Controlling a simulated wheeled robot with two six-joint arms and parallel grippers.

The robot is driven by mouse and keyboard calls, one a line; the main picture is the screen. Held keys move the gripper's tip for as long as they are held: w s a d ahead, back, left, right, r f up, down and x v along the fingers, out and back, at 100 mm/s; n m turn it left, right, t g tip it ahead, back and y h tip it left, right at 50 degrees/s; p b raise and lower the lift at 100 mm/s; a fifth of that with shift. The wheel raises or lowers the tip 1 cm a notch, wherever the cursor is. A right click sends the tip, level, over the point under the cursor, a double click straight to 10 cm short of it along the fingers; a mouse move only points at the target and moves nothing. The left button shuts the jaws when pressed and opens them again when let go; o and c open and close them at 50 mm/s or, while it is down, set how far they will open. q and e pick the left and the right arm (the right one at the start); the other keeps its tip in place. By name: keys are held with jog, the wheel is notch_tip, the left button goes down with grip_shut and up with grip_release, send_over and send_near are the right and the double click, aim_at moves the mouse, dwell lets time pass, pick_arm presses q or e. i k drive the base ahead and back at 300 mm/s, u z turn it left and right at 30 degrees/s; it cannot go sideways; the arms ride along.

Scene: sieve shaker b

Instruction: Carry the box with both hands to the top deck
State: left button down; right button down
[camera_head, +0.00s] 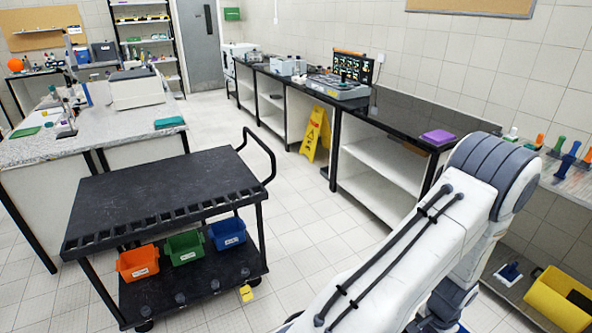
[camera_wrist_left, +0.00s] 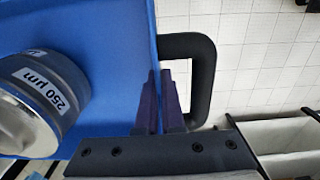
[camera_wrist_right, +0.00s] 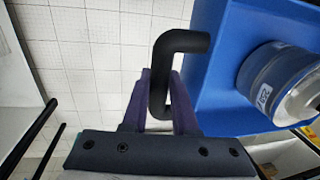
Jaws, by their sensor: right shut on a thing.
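The blue box shows in the left wrist view (camera_wrist_left: 110,50) and the right wrist view (camera_wrist_right: 222,85), with a black loop handle on each side. A metal sieve (camera_wrist_left: 45,95) labelled 250 µm sits in it. My right gripper (camera_wrist_right: 162,75) is shut on one black handle (camera_wrist_right: 182,42). My left gripper (camera_wrist_left: 161,75) has its fingers close together at the box's edge, beside the other handle's (camera_wrist_left: 206,85) outer bar; whether they grip anything is unclear. The black top deck (camera_head: 150,190) of a cart is bare in the head view. The box and both grippers are outside that view.
The cart's lower shelf (camera_head: 190,290) holds orange, green and blue bins. Its push handle (camera_head: 268,155) rises at the right. A yellow floor sign (camera_head: 315,135) stands by the black wall counter (camera_head: 400,110). A grey bench (camera_head: 50,150) is behind the cart.

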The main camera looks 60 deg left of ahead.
aim_at(142, 196)
jog(key=u, duration=2.75)
jog(key=i, duration=2.45)
jog(key=u, duration=0.2)
